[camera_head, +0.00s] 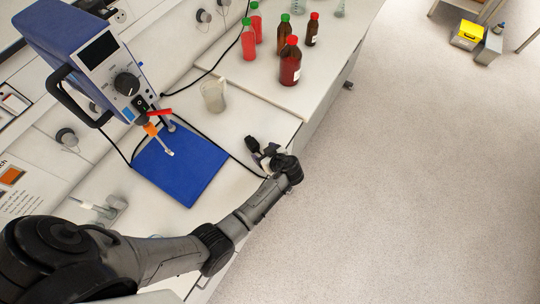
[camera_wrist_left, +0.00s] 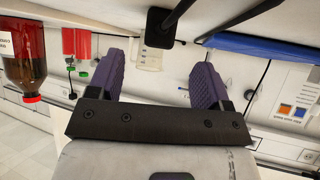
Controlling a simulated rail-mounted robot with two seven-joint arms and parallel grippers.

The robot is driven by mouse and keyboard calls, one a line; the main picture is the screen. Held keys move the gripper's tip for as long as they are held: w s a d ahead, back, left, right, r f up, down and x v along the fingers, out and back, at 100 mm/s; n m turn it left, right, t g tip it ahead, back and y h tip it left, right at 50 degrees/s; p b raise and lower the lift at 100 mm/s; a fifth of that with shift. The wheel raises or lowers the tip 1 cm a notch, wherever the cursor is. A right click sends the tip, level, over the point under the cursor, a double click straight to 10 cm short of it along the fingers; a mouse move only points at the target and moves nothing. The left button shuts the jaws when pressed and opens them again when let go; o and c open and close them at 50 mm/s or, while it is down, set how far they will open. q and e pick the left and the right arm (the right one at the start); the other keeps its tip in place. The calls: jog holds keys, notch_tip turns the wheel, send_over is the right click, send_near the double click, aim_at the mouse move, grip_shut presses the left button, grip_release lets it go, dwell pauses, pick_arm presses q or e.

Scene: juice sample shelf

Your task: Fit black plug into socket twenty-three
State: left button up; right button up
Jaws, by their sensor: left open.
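The black plug (camera_head: 252,143) is at the front edge of the bench, on a black cable. My left gripper (camera_head: 268,155) is open right beside it. In the left wrist view the black plug (camera_wrist_left: 160,27) appears beyond and between the two purple-padded fingers of my left gripper (camera_wrist_left: 162,65), not visibly clamped. Round grey wall sockets show along the back, one at the top (camera_head: 203,16) and one at the left (camera_head: 66,137). Their numbers are too small to read, so I cannot tell which is twenty-three. My right gripper is not in view.
A blue stirrer device (camera_head: 75,50) stands over a blue plate (camera_head: 180,163). A beaker (camera_head: 214,95) is behind the plug. Red and brown bottles (camera_head: 290,62) stand to the upper right. Open floor lies right of the bench.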

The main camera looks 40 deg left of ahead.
aim_at(256, 148)
pick_arm(q)
jog(key=b+x, duration=0.2)
jog(key=x, duration=0.2)
jog(key=shift+a+f, duration=0.2)
jog(key=shift+f, duration=0.15)
jog(key=shift+b+x, duration=0.9)
jog(key=shift+x, duration=0.25)
jog(key=shift+a+r, duration=0.15)
jog(key=c, duration=1.2)
